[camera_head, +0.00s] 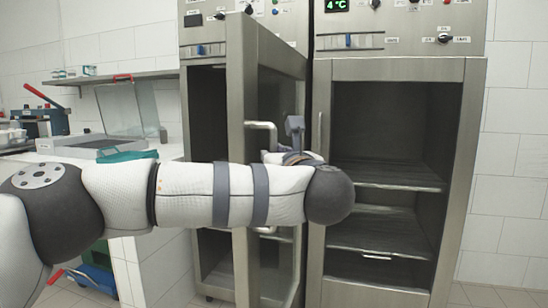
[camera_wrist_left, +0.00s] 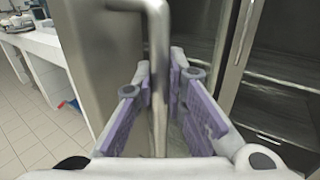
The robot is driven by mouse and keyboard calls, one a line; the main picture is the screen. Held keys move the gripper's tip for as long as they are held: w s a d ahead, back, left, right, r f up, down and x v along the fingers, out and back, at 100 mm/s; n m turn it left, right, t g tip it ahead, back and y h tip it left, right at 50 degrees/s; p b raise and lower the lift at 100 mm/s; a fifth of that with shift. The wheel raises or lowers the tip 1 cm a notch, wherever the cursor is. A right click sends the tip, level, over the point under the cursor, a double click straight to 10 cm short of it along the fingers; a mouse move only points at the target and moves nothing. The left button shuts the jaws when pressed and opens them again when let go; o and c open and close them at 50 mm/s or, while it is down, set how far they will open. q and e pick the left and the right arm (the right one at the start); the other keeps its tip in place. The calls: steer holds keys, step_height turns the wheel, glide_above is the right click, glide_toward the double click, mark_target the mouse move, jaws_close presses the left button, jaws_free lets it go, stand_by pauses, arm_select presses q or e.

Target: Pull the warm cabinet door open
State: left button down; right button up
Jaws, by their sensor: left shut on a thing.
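The warm cabinet door (camera_head: 237,110) is a steel-framed glass door on the left cabinet, and it stands partly open, swung out from the cabinet front. Its handle (camera_head: 262,126) is a bent metal bar on the door frame. In the left wrist view, the handle (camera_wrist_left: 158,50) runs down between the two purple-padded fingers of my left gripper (camera_wrist_left: 158,95), which is shut on it. In the head view my left arm crosses in front of the door and hides the middle of the handle and most of the gripper. My right gripper is not in view.
A second cabinet (camera_head: 465,150) with a green 4 °C display (camera_head: 337,6) and wire shelves (camera_head: 385,233) stands close on the right. A counter (camera_head: 170,152) with a teal item (camera_head: 127,156) is on the left. Tiled floor shows below the counter in the wrist view.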

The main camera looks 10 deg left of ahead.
arm_select(q)
steer(key=shift+r, duration=0.15)
steer(key=c, duration=1.6)
jaws_free()
steer(key=shift+w, duration=0.1)
